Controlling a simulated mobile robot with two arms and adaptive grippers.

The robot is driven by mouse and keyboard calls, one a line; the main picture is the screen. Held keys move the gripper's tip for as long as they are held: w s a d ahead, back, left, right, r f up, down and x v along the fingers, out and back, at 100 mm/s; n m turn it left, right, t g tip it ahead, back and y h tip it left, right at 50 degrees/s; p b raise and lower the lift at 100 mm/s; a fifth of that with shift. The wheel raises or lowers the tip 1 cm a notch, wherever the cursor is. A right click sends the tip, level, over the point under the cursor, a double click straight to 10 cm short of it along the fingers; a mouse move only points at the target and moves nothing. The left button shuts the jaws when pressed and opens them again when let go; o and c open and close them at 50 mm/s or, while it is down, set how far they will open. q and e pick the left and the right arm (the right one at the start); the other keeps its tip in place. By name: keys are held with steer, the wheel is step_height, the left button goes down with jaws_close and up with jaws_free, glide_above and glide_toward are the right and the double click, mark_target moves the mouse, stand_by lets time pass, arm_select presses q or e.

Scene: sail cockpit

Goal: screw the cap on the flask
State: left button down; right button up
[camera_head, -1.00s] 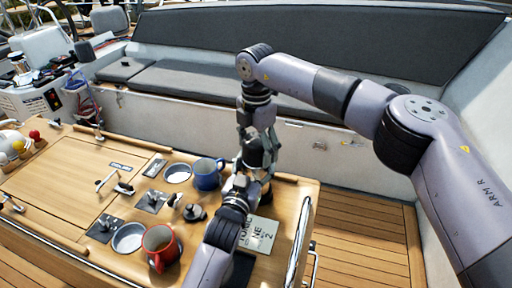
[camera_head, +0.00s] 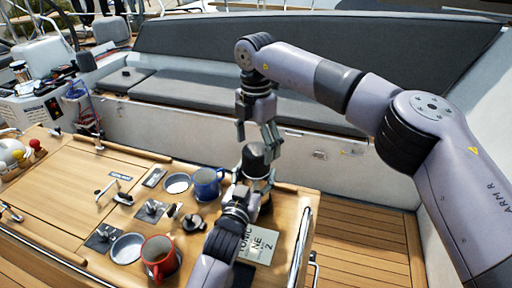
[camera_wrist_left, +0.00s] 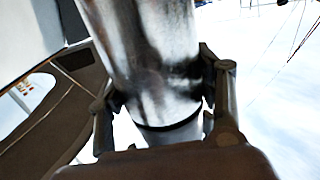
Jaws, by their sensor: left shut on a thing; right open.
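The flask stands upright in my left gripper (camera_head: 254,182), which is shut around it. In the left wrist view the shiny metal flask (camera_wrist_left: 150,60) fills the space between the fingers. A dark, domed top that looks like the cap (camera_head: 254,157) sits on the flask in the head view; whether it is screwed tight cannot be told. My right gripper (camera_head: 257,135) is open and empty just above this dark top, its fingers pointing down. Most of the flask's lower body is hidden behind my left gripper in the head view.
The wooden cockpit table (camera_head: 70,195) holds a blue mug (camera_head: 207,183), a red mug (camera_head: 159,258), metal dishes (camera_head: 127,248) and a small dark round object (camera_head: 193,223). A printed plate (camera_head: 262,243) lies beside my left arm. A grey bench (camera_head: 200,85) runs behind.

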steer(key=shift+c, duration=0.5)
steer(key=n, duration=0.3)
steer(key=r+n, duration=0.1)
steer(key=n, duration=0.2)
steer(key=shift+n, duration=0.3)
steer(key=n, duration=0.3)
steer(key=r+n, duration=0.1)
steer(key=n, duration=0.8)
steer(key=shift+r, duration=0.4)
steer(key=n, duration=0.5)
steer(key=shift+r, duration=0.35)
glide_above(256, 184)
steer(key=w, duration=0.4)
steer(key=shift+s+f, duration=0.1)
steer(key=shift+f, duration=3.95)
steer(key=shift+c, duration=0.5)
